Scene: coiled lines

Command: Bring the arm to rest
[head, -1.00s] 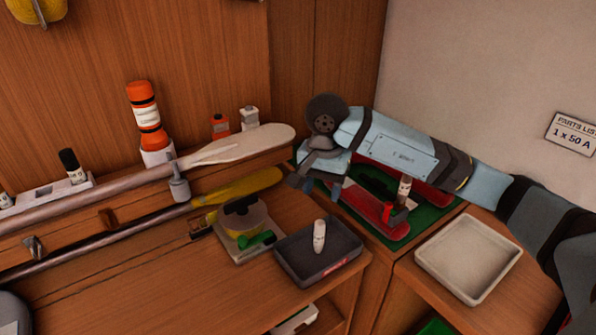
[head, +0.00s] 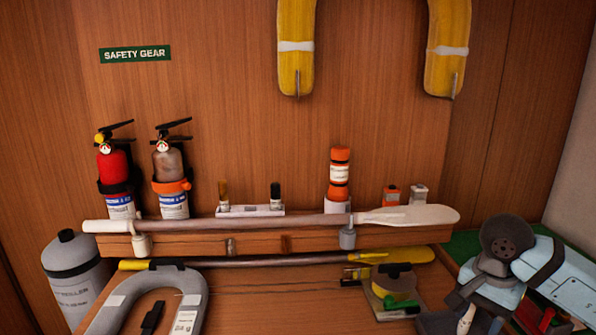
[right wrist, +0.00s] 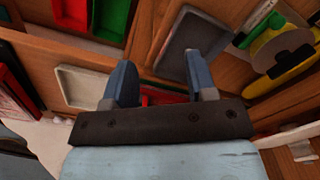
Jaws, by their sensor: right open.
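My right arm comes in at the lower right of the head view. Its gripper (head: 476,322) hangs low, beside a white tube (head: 466,319) and a dark tray (head: 432,324) that the bottom edge cuts. In the right wrist view the gripper's two blue fingers (right wrist: 160,78) stand apart with nothing held between them. The dark tray (right wrist: 196,45) lies beyond the fingers there. My left gripper is in neither view.
A paddle (head: 270,221) lies along the wooden ledge, with an orange-capped bottle (head: 340,175) behind it. Two extinguishers stand at the left, the red one (head: 114,170) outermost. A pale empty tray (right wrist: 80,87) shows in the right wrist view.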

